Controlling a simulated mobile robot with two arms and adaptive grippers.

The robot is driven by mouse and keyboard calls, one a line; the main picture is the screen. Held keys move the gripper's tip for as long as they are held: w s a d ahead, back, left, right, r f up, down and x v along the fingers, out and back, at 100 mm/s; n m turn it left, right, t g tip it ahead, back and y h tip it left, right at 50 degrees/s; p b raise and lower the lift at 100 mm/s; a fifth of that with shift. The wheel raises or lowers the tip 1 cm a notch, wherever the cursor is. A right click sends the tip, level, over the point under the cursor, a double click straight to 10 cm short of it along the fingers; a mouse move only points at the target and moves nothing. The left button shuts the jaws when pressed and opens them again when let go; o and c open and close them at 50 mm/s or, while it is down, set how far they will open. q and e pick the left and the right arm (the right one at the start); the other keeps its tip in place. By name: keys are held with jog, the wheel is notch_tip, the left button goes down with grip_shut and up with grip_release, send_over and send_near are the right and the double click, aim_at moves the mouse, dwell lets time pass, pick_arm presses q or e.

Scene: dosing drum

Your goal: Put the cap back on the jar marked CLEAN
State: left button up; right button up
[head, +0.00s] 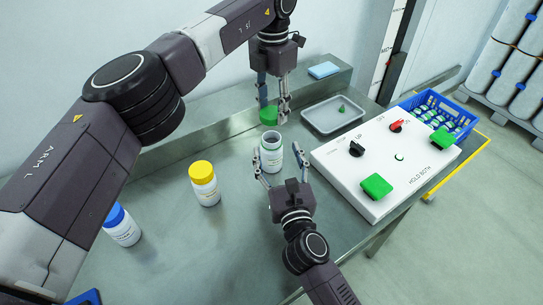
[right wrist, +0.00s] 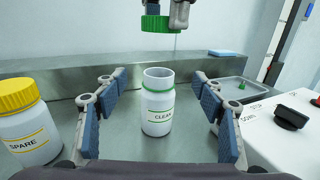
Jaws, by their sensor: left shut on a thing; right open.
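The jar marked CLEAN (head: 271,154) stands upright and uncapped on the steel table; in the right wrist view (right wrist: 158,105) its mouth is open and its label has green bands. My left gripper (head: 271,107) is shut on the green cap (head: 268,116), which also shows in the right wrist view (right wrist: 157,24). It holds the cap above the table, behind and above the jar, apart from it. My right gripper (head: 278,162) is open, with its fingers on either side of the jar; in the right wrist view there are gaps between the pads and the jar.
A yellow-capped SPARE jar (head: 204,184) and a blue-capped jar (head: 121,226) stand to the left. A grey tray (head: 306,118), a blue sponge (head: 323,70) and a white control box (head: 349,188) lie to the right. A blue crate (head: 462,110) is beyond the box.

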aim_at(274, 153)
pick_arm(q)
jog(key=shift+s+r, duration=0.1)
jog(key=shift+r, duration=0.05)
pick_arm(e)
notch_tip(274, 153, down, 2)
jog(key=shift+s+f, duration=0.15)
jog(key=shift+f, duration=0.9)
jog(key=w, duration=0.2)
jog(key=w+a, duration=0.1)
jog(key=w, duration=0.4)
jog(key=shift+w+a, duration=0.25)
jog(key=shift+w, duration=0.05)
jog(key=shift+c, duration=0.4)
grip_shut()
pick_arm(q)
jog(key=shift+f, duration=2.6)
jog(key=shift+f, duration=0.85)
jog(key=shift+c, duration=0.2)
